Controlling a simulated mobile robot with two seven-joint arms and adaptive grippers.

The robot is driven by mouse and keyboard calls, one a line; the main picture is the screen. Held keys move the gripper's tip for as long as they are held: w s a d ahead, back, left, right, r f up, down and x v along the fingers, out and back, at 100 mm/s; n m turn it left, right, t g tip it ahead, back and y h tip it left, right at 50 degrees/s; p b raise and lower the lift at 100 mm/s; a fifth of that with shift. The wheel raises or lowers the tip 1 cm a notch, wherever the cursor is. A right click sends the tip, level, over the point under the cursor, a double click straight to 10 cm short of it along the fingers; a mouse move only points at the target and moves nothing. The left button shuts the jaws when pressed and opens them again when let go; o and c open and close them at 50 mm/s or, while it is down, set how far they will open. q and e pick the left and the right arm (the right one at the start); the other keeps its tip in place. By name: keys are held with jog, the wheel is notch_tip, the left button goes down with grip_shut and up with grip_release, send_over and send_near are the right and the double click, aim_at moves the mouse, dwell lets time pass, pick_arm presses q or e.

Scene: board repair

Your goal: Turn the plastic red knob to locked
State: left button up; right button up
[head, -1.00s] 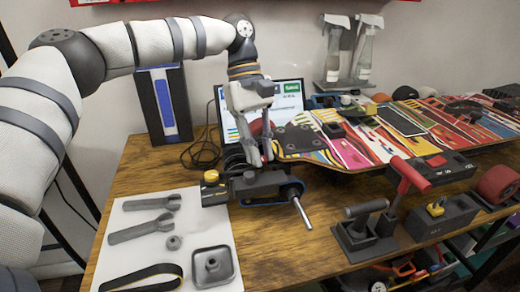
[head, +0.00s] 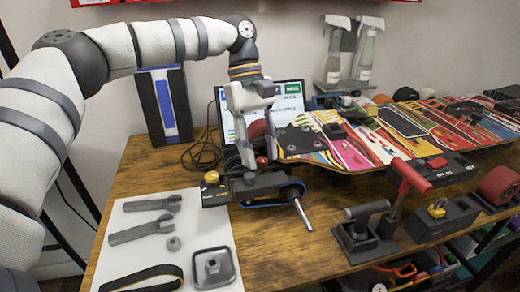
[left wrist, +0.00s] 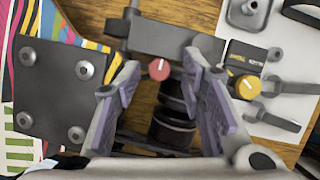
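The small red knob (head: 262,161) sits on the dark clamp-like device at the table's middle, below the skateboard's near end. In the left wrist view the red knob (left wrist: 159,69) has a pale mark on its top and shows between the fingers, close to their tips. My left gripper (head: 259,163) points down over it. In the left wrist view the gripper (left wrist: 162,72) is open, with a gap on both sides of the knob. My right gripper is in neither view.
A yellow knob (head: 211,177) on a small box is left of the red knob. The skateboard (head: 365,140) lies close behind and right. A metal rod (head: 301,213) sticks out in front. A white mat (head: 130,225) holds tools.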

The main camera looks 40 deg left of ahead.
pick_arm(q)
jog(key=v, duration=0.8)
jog(key=shift+f, duration=0.1)
